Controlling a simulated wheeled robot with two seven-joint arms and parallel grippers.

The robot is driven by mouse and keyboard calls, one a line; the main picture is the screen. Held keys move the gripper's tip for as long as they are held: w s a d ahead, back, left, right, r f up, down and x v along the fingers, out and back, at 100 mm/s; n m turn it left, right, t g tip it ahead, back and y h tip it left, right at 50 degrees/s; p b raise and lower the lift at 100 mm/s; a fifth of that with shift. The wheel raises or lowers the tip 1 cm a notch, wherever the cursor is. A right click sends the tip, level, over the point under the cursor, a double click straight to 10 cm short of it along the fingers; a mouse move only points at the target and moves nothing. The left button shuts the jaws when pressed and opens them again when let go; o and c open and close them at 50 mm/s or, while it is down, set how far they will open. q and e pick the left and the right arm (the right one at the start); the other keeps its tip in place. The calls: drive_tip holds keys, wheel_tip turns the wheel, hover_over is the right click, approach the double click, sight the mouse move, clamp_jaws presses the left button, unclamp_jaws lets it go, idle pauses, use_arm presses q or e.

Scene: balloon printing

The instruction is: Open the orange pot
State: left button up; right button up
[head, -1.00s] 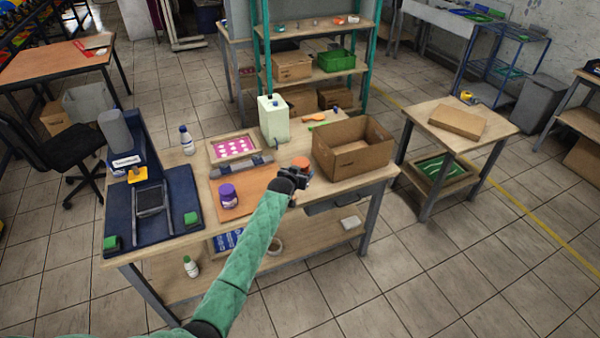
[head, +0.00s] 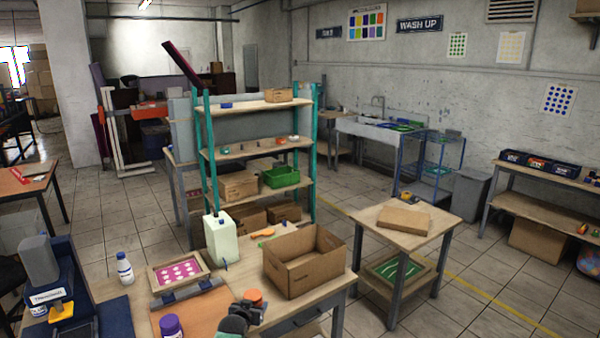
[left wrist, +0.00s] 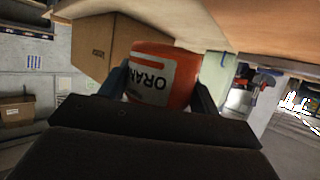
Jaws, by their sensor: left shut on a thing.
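The orange pot (head: 255,296) is at the front of the worktable (head: 338,283), just left of the open cardboard box. In the head view the gripper hides the pot's lower part. I cannot tell whether its lid is on or whether it touches the table. My right gripper is not in view.
The open cardboard box (head: 312,271) stands close by on the right. A purple-lidded pot (head: 171,327), an orange mat (head: 205,312), a pink-printed screen frame (head: 179,272), a white bottle (head: 124,268) and a pale green canister (head: 221,240) stand to the left and behind.

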use_arm(q)
drive_tip(key=shift+f+b, duration=0.95)
drive_tip(key=shift+f, duration=0.5)
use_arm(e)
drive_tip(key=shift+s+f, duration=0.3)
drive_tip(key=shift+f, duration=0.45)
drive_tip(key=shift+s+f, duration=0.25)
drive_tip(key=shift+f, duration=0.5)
